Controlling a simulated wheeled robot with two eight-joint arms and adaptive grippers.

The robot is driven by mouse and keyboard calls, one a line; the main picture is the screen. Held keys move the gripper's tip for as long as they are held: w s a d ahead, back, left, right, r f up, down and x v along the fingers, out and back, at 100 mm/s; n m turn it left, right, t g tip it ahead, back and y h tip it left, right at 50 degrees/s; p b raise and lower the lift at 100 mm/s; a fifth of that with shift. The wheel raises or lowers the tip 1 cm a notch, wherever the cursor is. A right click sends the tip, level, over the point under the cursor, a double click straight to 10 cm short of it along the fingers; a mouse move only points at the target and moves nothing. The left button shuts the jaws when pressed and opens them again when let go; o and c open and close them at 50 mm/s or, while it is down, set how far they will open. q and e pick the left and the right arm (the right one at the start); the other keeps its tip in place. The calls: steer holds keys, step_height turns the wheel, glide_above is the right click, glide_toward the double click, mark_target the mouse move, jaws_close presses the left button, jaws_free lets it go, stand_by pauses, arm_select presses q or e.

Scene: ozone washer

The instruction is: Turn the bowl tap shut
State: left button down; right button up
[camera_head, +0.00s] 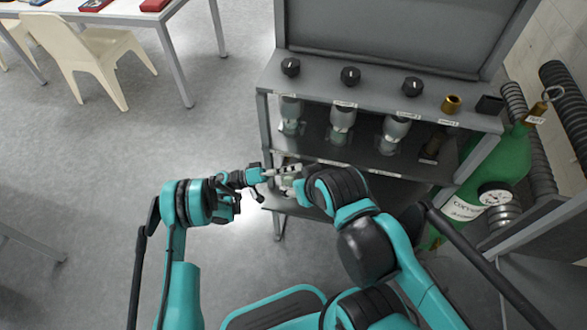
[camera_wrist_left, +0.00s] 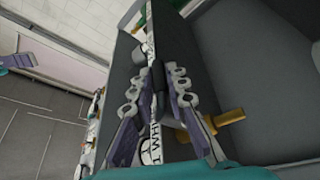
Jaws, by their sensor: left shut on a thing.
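My left gripper (camera_head: 283,171) reaches in from the left to the front edge of the grey washer bench (camera_head: 380,98) in the head view. In the left wrist view its two fingers (camera_wrist_left: 157,84) close on a small dark handle (camera_wrist_left: 158,76), which seems to be the bowl tap, beside a white lettered label strip (camera_wrist_left: 153,148). A brass fitting (camera_wrist_left: 226,118) sticks out just right of the fingers. My right arm's black wrist lies close to the left gripper in the head view and covers part of that spot.
Three black knobs and a brass knob (camera_head: 451,103) line the bench's upper ledge, with glass vessels (camera_head: 341,124) below. A green gas cylinder (camera_head: 497,165) stands at the right. A cream chair (camera_head: 88,52) is at the upper left.

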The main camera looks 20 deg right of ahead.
stand_by(0.3)
arm_select(q)
steer(key=c, duration=1.5)
jaws_free()
